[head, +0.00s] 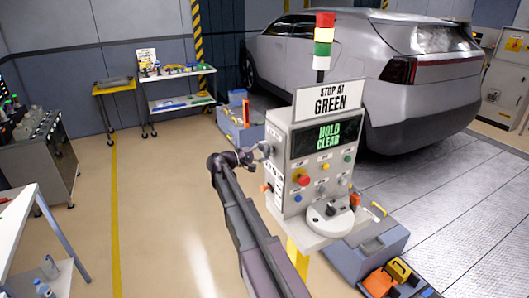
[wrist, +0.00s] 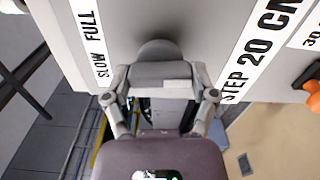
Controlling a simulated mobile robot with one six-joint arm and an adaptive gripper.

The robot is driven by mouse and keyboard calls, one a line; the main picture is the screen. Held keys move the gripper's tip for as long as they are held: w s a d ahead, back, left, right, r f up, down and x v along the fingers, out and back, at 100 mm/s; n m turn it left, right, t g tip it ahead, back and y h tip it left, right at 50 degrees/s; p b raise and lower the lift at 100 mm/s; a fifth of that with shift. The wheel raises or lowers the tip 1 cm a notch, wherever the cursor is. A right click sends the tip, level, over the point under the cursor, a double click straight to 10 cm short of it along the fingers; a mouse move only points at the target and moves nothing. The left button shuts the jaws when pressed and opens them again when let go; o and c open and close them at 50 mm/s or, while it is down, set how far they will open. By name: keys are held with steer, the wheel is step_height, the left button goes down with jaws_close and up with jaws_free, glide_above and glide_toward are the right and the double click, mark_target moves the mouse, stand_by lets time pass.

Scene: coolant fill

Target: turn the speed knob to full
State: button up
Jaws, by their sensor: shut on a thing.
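The control console (head: 284,130) stands in the middle of the head view. In the wrist view, a rounded grey speed knob (wrist: 158,47) sticks out of its side panel, beside a label strip (wrist: 90,42) reading SLOW and FULL. My gripper (wrist: 160,76) is shut on the knob; in the head view my gripper (head: 259,152) is at the console's left side. The fingers hide much of the knob, and I cannot tell its setting.
A STOP AT GREEN sign (head: 331,99) and a stack light (head: 322,48) top the console. A STEP 20 CM label (wrist: 258,45) and an orange control (wrist: 313,97) lie right of the knob.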

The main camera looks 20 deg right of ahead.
steer(key=m, duration=0.5)
steer(key=shift+m, duration=0.3)
steer(key=m, duration=0.4)
steer(key=shift+m, duration=0.4)
steer(key=o, duration=1)
steer(key=shift+d, duration=0.1)
steer(key=shift+s+a, duration=0.15)
steer(key=shift+a, duration=2.9)
steer(key=shift+s+a, duration=0.1)
steer(key=shift+a, duration=2.9)
